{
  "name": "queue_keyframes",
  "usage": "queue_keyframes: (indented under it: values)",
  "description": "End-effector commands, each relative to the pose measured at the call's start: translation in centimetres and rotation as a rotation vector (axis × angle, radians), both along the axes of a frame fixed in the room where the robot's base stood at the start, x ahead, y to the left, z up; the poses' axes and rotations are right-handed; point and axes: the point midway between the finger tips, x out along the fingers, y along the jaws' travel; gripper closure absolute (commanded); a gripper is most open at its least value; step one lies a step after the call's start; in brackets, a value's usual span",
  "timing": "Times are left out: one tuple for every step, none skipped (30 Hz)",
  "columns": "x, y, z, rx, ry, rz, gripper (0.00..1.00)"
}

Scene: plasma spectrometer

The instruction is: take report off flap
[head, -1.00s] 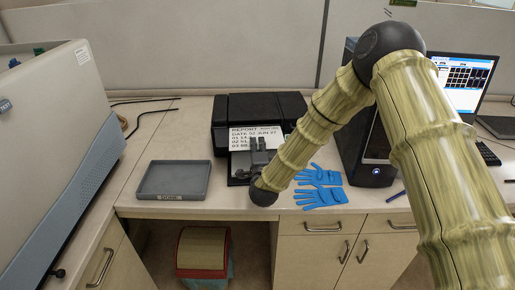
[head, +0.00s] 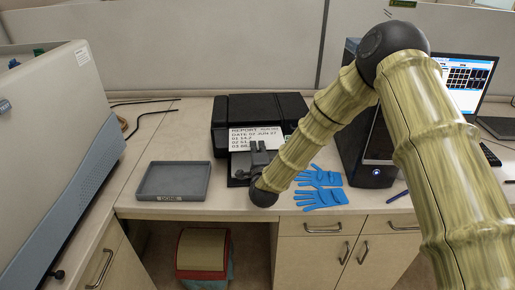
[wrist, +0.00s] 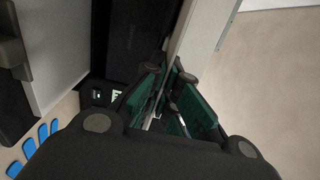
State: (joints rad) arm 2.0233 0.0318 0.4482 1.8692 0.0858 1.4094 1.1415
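The report (head: 257,133) is a white sheet with black print, standing in front of the black printer (head: 262,104) in the head view. Its lower part is hidden behind my gripper (head: 258,146). In the wrist view my gripper (wrist: 176,85) has its green-padded fingers close together, one on each side of the edge of a pale sheet (wrist: 200,38), which I take to be the report. The fingers look shut on it. The flap is not clearly visible; the sheet and gripper cover that area.
A grey tray (head: 173,195) labelled DONE lies left of the printer, empty. Blue gloves (head: 320,188) lie to the right, beside a black computer tower (head: 375,165). A large instrument (head: 60,150) stands at the left. Bare counter lies around the tray.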

Motion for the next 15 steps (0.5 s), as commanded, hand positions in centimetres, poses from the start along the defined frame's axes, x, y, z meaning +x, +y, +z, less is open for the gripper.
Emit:
queue_keyframes:
  values:
    - [-0.1,0.0,0.2,0.000,0.000,0.000,1.00]
    - [-0.2,0.0,0.3,0.001,0.000,0.000,1.00]
    - [-0.3,0.0,0.5,0.001,0.000,0.000,1.00]
    - [-0.3,0.0,0.6,0.001,0.000,0.000,1.00]
    - [-0.4,0.0,0.7,0.000,0.000,0.000,1.00]
    - [-0.4,0.0,0.8,0.000,-0.001,0.000,1.00]
    - [-0.5,0.0,0.9,0.000,-0.001,0.000,1.00]
    - [-0.6,0.0,1.0,0.000,-0.001,0.000,1.00]
    - [-0.6,0.0,1.1,0.000,-0.001,0.000,1.00]
    - [-0.7,0.0,1.2,0.000,-0.001,0.000,1.00]
    - [-0.8,0.0,1.3,0.000,-0.001,0.000,1.00]
    - [-0.9,0.0,1.5,0.000,-0.001,0.000,1.00]
    - [-0.9,-0.1,1.6,0.000,-0.001,0.000,1.00]
    - [-1.0,-0.1,1.6,0.000,-0.001,0.000,1.00]
    - [-1.1,-0.1,1.8,0.000,-0.001,0.000,1.00]
